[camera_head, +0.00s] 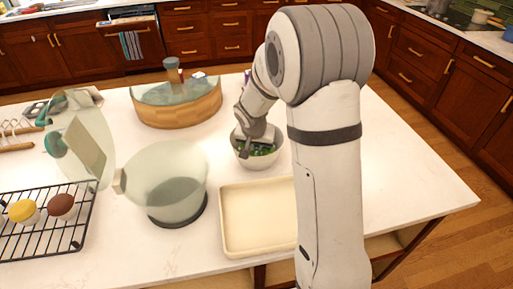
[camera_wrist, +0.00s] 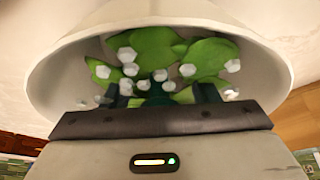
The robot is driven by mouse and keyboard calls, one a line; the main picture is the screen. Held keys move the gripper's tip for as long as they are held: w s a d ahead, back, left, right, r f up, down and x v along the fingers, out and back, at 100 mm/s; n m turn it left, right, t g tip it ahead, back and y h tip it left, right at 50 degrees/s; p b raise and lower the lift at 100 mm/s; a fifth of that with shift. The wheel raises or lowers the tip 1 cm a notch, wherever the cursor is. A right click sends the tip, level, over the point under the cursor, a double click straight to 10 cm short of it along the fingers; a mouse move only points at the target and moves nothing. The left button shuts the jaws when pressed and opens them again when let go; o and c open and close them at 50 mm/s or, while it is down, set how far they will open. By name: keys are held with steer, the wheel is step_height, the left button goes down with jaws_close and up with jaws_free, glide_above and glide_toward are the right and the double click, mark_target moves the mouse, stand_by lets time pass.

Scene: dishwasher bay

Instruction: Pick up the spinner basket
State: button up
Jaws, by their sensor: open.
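My gripper (camera_head: 252,142) is open and reaches down into a white bowl (camera_head: 274,160). The bowl holds green leaves and several small white chunks. In the wrist view the dark fingers (camera_wrist: 160,97) stand apart over the leaves, and the bowl's white wall (camera_wrist: 70,75) curves around them. I cannot tell whether the fingers touch the leaves. No piece is clearly a spinner basket. A clear, rounded vessel (camera_head: 178,178) with a dark base ring stands left of the bowl. A tilted translucent piece (camera_head: 88,135) with teal parts stands farther left.
An empty cream tray (camera_head: 257,225) lies in front of the bowl. A black wire rack (camera_head: 42,240) at the left holds a yellow-topped item and a brown one. The white counter (camera_head: 405,190) is clear at the right.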

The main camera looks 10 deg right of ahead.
steer(key=shift+c, duration=0.2)
steer(key=c, duration=1.1)
